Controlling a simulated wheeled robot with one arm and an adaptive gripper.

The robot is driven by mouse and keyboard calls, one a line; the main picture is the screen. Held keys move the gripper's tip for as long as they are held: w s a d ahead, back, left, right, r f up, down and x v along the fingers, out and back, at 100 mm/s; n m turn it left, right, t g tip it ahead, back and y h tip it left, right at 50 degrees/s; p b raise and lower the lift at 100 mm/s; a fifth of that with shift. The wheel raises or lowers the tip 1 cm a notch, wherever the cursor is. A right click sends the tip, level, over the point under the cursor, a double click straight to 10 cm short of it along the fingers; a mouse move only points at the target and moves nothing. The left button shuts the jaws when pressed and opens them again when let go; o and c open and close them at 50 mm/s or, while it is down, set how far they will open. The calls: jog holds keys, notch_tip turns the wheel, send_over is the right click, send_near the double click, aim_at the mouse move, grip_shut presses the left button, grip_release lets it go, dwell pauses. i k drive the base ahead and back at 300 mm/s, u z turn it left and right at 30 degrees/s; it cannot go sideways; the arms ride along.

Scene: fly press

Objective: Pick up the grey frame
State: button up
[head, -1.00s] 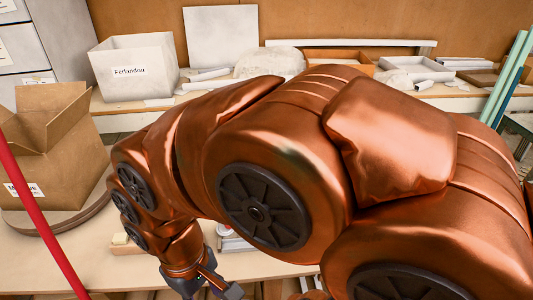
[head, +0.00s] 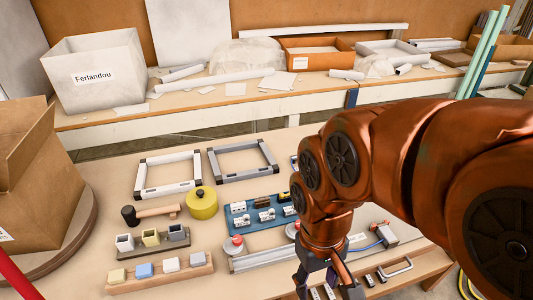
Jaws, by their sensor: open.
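The grey frame (head: 245,175) lies flat on the table in the head view, right of a similar white frame (head: 168,192). It is a rectangular outline with dark corner pieces, and nothing covers it. My gripper (head: 328,287) is at the bottom edge, well to the front and right of the grey frame. It is open and apart from the frame. Its fingertips are partly cut off by the picture edge.
A cardboard box (head: 30,190) stands at left. My arm covers the right side.

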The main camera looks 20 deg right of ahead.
aim_at(272, 169)
jog(key=u, duration=2.4)
jog(key=k, duration=0.85)
jog(key=z, duration=0.8)
jog(key=i, duration=0.5)
